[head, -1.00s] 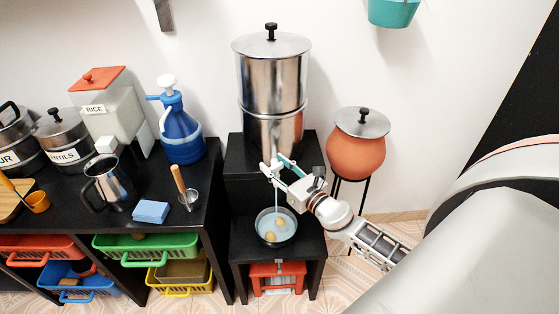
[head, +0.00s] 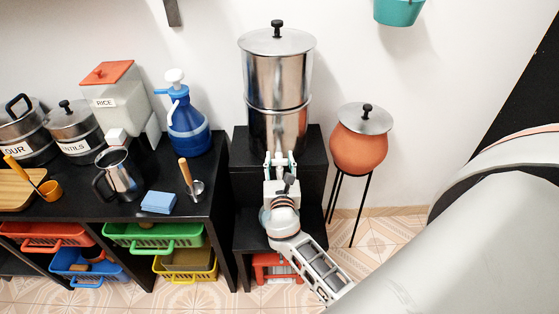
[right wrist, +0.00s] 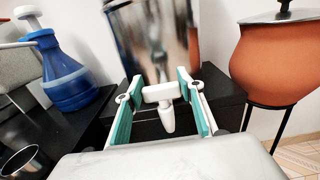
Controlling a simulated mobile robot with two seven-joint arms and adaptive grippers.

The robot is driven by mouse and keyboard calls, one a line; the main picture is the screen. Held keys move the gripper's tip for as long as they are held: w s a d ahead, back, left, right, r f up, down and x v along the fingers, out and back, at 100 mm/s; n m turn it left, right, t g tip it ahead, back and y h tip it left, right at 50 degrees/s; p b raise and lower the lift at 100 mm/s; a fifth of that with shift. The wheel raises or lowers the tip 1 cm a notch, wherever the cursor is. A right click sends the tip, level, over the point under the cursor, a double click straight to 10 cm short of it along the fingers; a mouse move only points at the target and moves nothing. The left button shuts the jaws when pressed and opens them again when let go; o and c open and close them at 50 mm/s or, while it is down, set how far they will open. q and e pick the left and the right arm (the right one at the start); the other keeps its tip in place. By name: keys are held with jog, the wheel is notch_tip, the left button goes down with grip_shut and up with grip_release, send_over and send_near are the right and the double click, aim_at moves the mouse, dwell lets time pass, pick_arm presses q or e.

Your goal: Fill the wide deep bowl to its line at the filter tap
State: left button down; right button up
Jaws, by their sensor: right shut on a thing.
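The filter is a tall two-tier steel cylinder (head: 277,80) with a black-knobbed lid, standing on a black stand. Its white tap (right wrist: 161,94) shows in the right wrist view, low on the steel front, with the spout pointing down. My right gripper (head: 280,160) is at the tap, its teal-padded fingers on either side of the tap's white crosspiece, shut on it. The wide bowl is hidden behind my right gripper and arm in the head view, so its water level and any stream from the tap cannot be seen. My left gripper is not in view.
A terracotta pot (head: 358,150) on a thin black stand is right of the filter. Coloured baskets sit below.

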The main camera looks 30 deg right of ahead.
dwell(0.5)
jog(key=o, duration=1.2)
jog(key=shift+c, duration=0.2)
jog(key=v, duration=1.2)
jog(key=shift+a, duration=0.1)
